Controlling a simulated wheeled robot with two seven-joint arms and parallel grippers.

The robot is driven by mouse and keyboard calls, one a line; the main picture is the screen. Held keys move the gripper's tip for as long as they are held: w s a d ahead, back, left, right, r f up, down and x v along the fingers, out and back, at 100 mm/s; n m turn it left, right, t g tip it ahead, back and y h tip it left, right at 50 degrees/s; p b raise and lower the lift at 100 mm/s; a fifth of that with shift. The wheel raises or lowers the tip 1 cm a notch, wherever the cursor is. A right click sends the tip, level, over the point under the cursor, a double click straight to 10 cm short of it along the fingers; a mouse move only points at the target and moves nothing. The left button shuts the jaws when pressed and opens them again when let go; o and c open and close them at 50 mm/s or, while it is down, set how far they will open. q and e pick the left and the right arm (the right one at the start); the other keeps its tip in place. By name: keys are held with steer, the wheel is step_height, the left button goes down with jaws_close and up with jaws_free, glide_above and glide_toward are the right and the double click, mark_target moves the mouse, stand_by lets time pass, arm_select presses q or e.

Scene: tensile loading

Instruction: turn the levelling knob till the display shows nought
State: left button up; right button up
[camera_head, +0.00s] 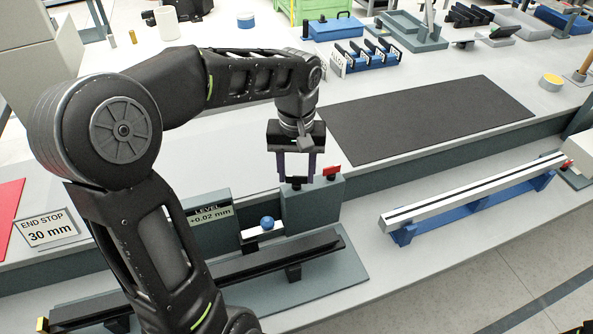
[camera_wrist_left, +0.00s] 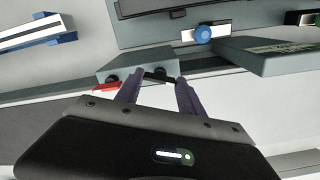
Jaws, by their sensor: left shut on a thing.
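The display (camera_head: 210,214) reads "LEVEL +0.02 mm". It stands left of a grey block (camera_head: 318,203), which also shows in the wrist view (camera_wrist_left: 135,63). My left gripper (camera_head: 297,178) points down at the top of this block. In the left wrist view its two purple fingers (camera_wrist_left: 160,77) are closed on a small dark knob (camera_wrist_left: 158,74), largely hidden between the tips. A red flag-like piece (camera_head: 332,172) stands beside the gripper on the same block.
A blue ball (camera_head: 267,223) sits on a white bar beside the block. A dark rail (camera_head: 315,247) runs in front. A white rail on blue supports (camera_head: 470,190) lies right. A sign (camera_head: 47,229) reads "END STOP 30 mm". The black mat (camera_head: 430,118) behind is bare.

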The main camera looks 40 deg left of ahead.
mark_target(296, 176)
arm_select(q)
steer(key=m, duration=0.3)
steer(key=shift+m, duration=2.2)
steer(key=o, duration=1.4)
steer(key=shift+c, duration=0.2)
step_height(296, 176, up, 8)
steer(key=shift+f+b, duration=0.1)
steer(key=shift+b, duration=0.25)
